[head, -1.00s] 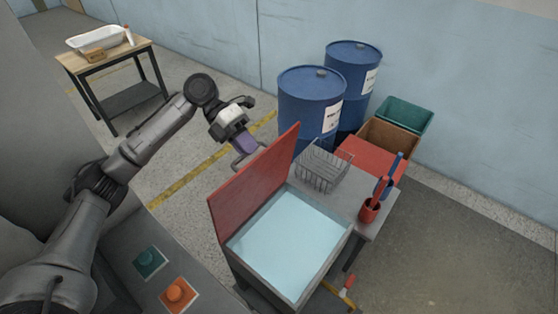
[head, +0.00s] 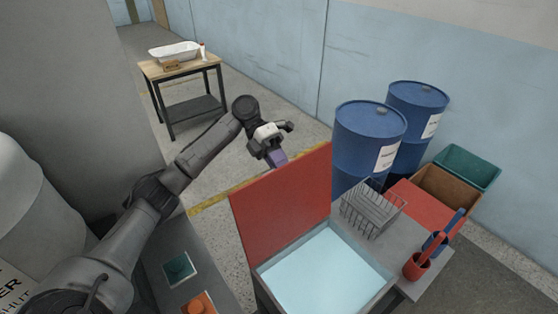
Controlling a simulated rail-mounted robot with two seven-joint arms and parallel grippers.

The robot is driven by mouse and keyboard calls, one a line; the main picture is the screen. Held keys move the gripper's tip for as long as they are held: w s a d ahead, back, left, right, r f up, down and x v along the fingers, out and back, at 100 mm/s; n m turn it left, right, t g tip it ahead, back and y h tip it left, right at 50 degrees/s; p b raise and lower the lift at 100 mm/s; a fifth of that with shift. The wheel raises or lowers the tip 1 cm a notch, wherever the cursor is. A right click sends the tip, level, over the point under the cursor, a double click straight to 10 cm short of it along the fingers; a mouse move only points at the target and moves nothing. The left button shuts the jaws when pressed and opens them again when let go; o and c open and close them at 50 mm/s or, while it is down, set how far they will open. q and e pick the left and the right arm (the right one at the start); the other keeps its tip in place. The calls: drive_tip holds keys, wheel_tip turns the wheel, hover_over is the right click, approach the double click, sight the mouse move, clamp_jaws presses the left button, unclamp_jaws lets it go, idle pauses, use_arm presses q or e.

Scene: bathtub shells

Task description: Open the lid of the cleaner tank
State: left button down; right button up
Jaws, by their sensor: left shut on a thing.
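The cleaner tank (head: 381,291) is an open grey box with pale blue liquid in it, at the bottom middle of the head view. Its red lid (head: 285,205) stands raised, about upright, along the tank's left back edge. My left gripper (head: 277,159) is behind the lid's top edge, on the side away from the liquid. It is shut on the lid; its fingertips and the place they hold are mostly hidden by the lid. My right gripper is not in view.
Two blue drums (head: 365,145) and coloured bins (head: 468,167) are behind.

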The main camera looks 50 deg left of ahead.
use_arm(q)
drive_tip(key=shift+d+f, duration=0.1)
drive_tip(key=shift+f, duration=0.5)
drive_tip(key=c, duration=1.6)
unclamp_jaws()
drive_tip(key=o, duration=0.4)
drive_tip(key=shift+s+d, duration=0.25)
drive_tip(key=shift+s, duration=0.05)
drive_tip(key=shift+o, duration=0.2)
drive_tip(key=shift+a+r, duration=0.15)
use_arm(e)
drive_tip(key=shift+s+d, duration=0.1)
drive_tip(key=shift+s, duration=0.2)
use_arm(q)
drive_tip(key=shift+w+r, duration=0.1)
drive_tip(key=v, duration=0.7)
drive_tip(key=shift+a, duration=0.2)
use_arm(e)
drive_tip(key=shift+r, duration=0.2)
